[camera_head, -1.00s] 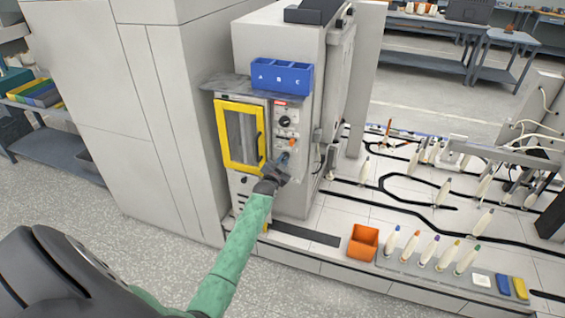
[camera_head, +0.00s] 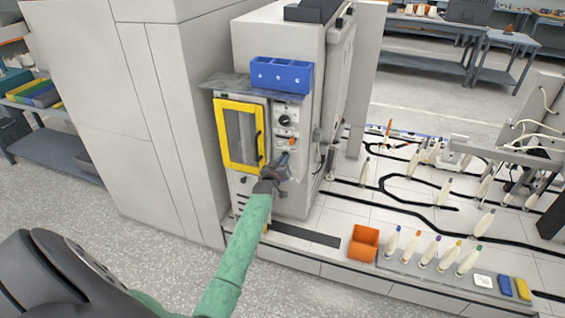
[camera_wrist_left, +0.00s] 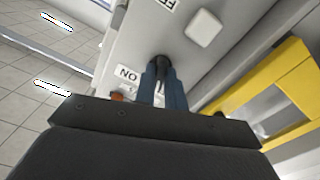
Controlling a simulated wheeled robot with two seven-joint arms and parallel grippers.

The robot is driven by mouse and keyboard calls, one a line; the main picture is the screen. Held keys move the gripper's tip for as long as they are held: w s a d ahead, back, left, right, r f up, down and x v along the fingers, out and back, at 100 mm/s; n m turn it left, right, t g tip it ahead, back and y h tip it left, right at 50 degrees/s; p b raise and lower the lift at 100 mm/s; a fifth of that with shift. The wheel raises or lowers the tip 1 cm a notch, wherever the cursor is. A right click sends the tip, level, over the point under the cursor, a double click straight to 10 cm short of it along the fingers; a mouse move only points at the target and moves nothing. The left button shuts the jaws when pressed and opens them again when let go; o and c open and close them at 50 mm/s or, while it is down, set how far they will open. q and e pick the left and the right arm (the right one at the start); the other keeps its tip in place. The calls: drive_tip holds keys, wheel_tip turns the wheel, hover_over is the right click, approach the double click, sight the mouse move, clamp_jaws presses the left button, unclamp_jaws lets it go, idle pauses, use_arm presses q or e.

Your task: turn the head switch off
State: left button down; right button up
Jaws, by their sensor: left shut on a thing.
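The head switch (camera_wrist_left: 158,63) is a dark knob on the grey control panel of the machine, seen in the left wrist view. An upside-down ON label (camera_wrist_left: 128,74) is beside it, and part of an OFF label (camera_wrist_left: 168,5) shows at the top edge. My left gripper (camera_wrist_left: 163,78) has its blue fingers shut on the switch. In the head view my left gripper (camera_head: 283,161) is at the panel, low and right of the yellow-framed door, and hides the switch there. My right gripper is in neither view.
The yellow door frame (camera_head: 222,135) with its dark handle is close left of my gripper. A blue bin (camera_head: 281,77) sits on the ledge above the panel. An orange bin (camera_head: 363,243) and several bobbins stand on the deck at the right.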

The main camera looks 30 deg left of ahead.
use_arm(q)
drive_tip(key=n, duration=0.3)
drive_tip(key=shift+n, duration=0.4)
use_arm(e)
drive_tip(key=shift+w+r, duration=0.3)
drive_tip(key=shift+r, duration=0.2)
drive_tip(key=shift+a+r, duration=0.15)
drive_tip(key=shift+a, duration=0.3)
use_arm(q)
drive_tip(key=shift+n, duration=0.3)
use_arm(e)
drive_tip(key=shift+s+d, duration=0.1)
